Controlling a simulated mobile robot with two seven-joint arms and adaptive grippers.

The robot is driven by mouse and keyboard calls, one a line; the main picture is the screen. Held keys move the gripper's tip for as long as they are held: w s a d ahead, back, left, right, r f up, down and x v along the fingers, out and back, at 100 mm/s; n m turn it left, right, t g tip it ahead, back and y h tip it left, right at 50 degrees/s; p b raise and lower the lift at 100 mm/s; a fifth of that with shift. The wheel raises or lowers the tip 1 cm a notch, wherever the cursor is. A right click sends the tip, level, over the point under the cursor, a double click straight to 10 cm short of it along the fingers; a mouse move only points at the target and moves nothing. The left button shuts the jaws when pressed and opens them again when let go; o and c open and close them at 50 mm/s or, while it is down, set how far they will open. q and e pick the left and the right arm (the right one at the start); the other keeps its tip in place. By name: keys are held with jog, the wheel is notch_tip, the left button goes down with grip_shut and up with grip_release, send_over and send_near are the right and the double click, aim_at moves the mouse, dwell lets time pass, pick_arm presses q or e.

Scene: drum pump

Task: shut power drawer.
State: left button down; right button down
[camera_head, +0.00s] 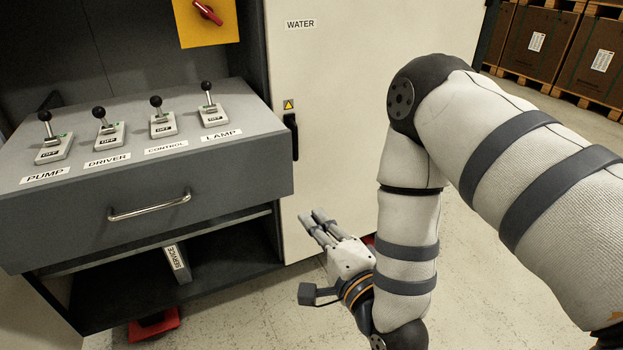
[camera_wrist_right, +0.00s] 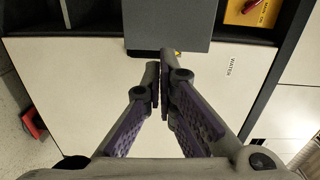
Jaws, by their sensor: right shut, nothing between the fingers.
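The grey power drawer (camera_head: 235,185) sticks out of the dark cabinet on the left in the head view. Its metal handle (camera_head: 150,206) is on the front face. Several black-knobbed levers stand on its top, labelled PUMP, DRIVER, CONTROL and LAMP. The drawer's grey body also shows at the top of the right wrist view (camera_wrist_right: 168,22). My right gripper (camera_head: 316,222) is shut and empty, lower than the drawer and to its right, in front of the white WATER door. Its closed fingers also show in the wrist view (camera_wrist_right: 160,85). My left gripper is out of view.
The white WATER door (camera_head: 330,100) with a black handle (camera_head: 291,136) stands right of the drawer. An open compartment (camera_head: 215,255) lies below the drawer, with a SERVICE label. A red object (camera_head: 155,325) is on the floor. Boxes on pallets (camera_head: 540,45) stand far right.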

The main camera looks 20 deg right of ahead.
aim_at(281, 168)
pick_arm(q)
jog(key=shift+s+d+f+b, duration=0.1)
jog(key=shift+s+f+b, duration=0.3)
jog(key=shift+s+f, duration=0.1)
pick_arm(e)
jog(key=shift+m, duration=0.3)
jog(key=w, duration=0.9)
jog(key=w+r, duration=0.1)
jog(key=w, duration=0.4)
jog(key=shift+w+d, duration=0.1)
